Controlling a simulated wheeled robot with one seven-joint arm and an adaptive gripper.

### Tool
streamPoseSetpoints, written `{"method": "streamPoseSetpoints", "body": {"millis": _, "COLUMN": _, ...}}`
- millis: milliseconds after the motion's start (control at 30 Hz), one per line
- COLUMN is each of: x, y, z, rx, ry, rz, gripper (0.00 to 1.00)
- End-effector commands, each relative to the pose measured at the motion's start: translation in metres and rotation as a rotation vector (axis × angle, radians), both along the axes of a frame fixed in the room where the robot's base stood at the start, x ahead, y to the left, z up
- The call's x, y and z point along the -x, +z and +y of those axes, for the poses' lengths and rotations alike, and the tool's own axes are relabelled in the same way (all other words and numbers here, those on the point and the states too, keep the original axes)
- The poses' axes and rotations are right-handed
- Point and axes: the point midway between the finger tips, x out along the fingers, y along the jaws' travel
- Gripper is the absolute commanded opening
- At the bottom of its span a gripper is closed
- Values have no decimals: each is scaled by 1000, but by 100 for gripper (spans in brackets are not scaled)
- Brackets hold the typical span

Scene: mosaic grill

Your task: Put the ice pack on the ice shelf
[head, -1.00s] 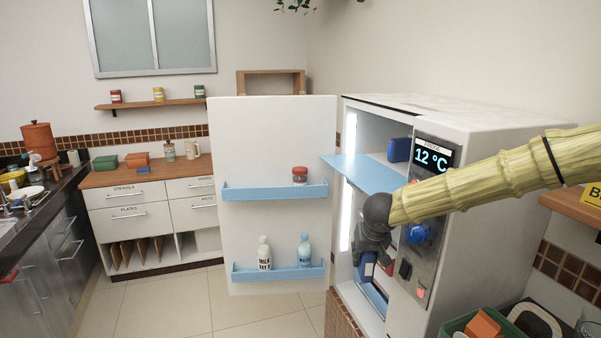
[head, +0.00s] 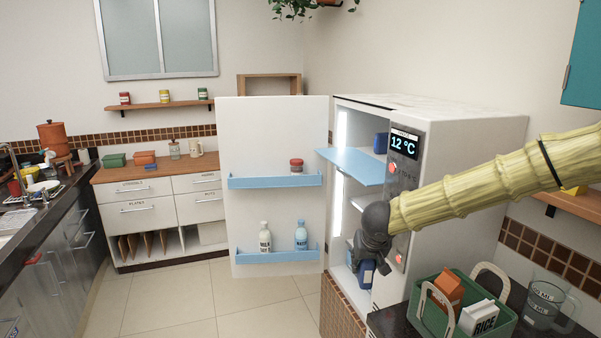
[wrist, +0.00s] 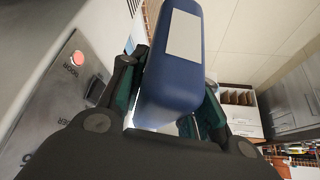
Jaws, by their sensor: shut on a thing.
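My gripper (head: 372,262) is shut on a dark blue block with a pale label, which looks like the ice pack (wrist: 172,62). The block fills the middle of the wrist view between the two dark fingers, and part of it shows as blue below my gripper in the head view (head: 366,274). My gripper is at the front of the open fridge, low by the control panel. A light blue shelf (head: 350,166) sticks out of the fridge's upper part, above my gripper. I cannot read a label marking the ice shelf. Another dark blue item (head: 381,142) stands inside, above this shelf.
The fridge door (head: 275,120) stands open to the left, with bottles and a jar in its racks. The control panel (head: 404,160) is right beside my arm. A green crate (head: 425,318) with cartons stands at lower right. The floor (head: 190,295) at left is clear.

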Motion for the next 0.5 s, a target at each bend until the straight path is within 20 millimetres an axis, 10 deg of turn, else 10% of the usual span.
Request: {"method": "streamPoseSetpoints", "body": {"millis": 500, "x": 61, "y": -78, "z": 5, "rx": 5, "ry": -1, "rz": 6, "gripper": 0}}
